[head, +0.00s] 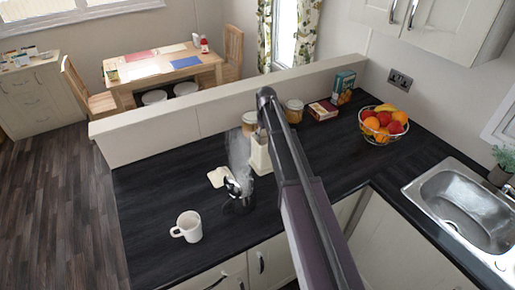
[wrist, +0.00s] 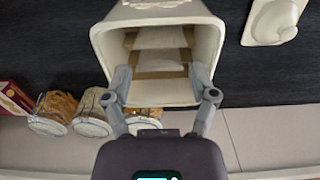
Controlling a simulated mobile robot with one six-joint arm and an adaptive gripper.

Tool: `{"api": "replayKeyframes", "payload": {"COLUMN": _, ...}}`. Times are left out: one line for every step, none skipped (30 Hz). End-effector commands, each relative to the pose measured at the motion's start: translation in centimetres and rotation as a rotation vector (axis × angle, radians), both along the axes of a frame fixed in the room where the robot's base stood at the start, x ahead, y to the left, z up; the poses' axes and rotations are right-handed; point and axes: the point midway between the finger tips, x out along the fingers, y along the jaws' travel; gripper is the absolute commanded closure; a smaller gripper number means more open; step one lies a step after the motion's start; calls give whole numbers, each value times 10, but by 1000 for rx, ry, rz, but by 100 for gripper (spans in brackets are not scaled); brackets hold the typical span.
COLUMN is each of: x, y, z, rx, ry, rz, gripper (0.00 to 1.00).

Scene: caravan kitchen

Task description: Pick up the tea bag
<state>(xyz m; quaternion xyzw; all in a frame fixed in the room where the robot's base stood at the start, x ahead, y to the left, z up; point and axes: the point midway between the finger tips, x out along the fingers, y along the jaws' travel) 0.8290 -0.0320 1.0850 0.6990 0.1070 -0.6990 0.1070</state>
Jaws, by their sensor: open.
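A cream canister (head: 261,157) stands on the dark worktop, partly behind my arm in the head view. In the wrist view, its open mouth (wrist: 100,50) faces me. Pale, flat shapes with brown edges, which look like tea bags (wrist: 158,63), lie inside; I cannot separate single bags clearly. My gripper (wrist: 161,82) is open and empty, its fingers apart at the canister's near rim. I cannot tell whether they touch it. The gripper's fingers are not clearly visible in the head view. A cream lid (head: 216,176) lies on the worktop beside the canister.
A steaming kettle (head: 238,195) stands close to the canister, with a white mug (head: 187,226) nearer the front edge. Jars (head: 294,111), a red box (head: 322,109) and a fruit bowl (head: 383,125) stand further right. A low wall (head: 220,112) runs behind.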

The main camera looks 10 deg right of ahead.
Motion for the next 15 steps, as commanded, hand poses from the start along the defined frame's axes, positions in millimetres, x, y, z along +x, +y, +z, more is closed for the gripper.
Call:
{"api": "replayKeyframes", "payload": {"x": 1, "y": 0, "z": -8, "rx": 0, "ry": 0, "rz": 0, "gripper": 26}}
{"api": "replayKeyframes", "payload": {"x": 1, "y": 1, "z": -10, "rx": 0, "ry": 0, "rz": 0, "gripper": 26}}
{"api": "replayKeyframes", "payload": {"x": 1, "y": 1, "z": -13, "rx": 0, "ry": 0, "rz": 0, "gripper": 26}}
{"api": "replayKeyframes", "payload": {"x": 1, "y": 1, "z": -16, "rx": 0, "ry": 0, "rz": 0, "gripper": 26}}
{"api": "replayKeyframes", "payload": {"x": 1, "y": 0, "z": -18, "rx": 0, "ry": 0, "rz": 0, "gripper": 26}}
{"api": "replayKeyframes", "payload": {"x": 1, "y": 0, "z": -20, "rx": 0, "ry": 0, "rz": 0, "gripper": 26}}
{"api": "replayKeyframes", "payload": {"x": 1, "y": 0, "z": -22, "rx": 0, "ry": 0, "rz": -1, "gripper": 26}}
{"api": "replayKeyframes", "payload": {"x": 1, "y": 0, "z": -24, "rx": 0, "ry": 0, "rz": -1, "gripper": 26}}
{"api": "replayKeyframes", "payload": {"x": 1, "y": 0, "z": -26, "rx": 0, "ry": 0, "rz": -1, "gripper": 26}}
{"api": "replayKeyframes", "payload": {"x": 1, "y": 0, "z": -27, "rx": 0, "ry": 0, "rz": -1, "gripper": 26}}
{"api": "replayKeyframes", "payload": {"x": 1, "y": 0, "z": -28, "rx": 0, "ry": 0, "rz": -1, "gripper": 26}}
{"api": "replayKeyframes", "payload": {"x": 1, "y": 0, "z": -29, "rx": 0, "ry": 0, "rz": -1, "gripper": 26}}
{"api": "replayKeyframes", "payload": {"x": 1, "y": 0, "z": -30, "rx": 0, "ry": 0, "rz": -1, "gripper": 26}}
{"api": "replayKeyframes", "payload": {"x": 1, "y": 0, "z": -30, "rx": 0, "ry": 0, "rz": -1, "gripper": 26}}
{"api": "replayKeyframes", "payload": {"x": 1, "y": 0, "z": -30, "rx": 0, "ry": 0, "rz": -1, "gripper": 26}}
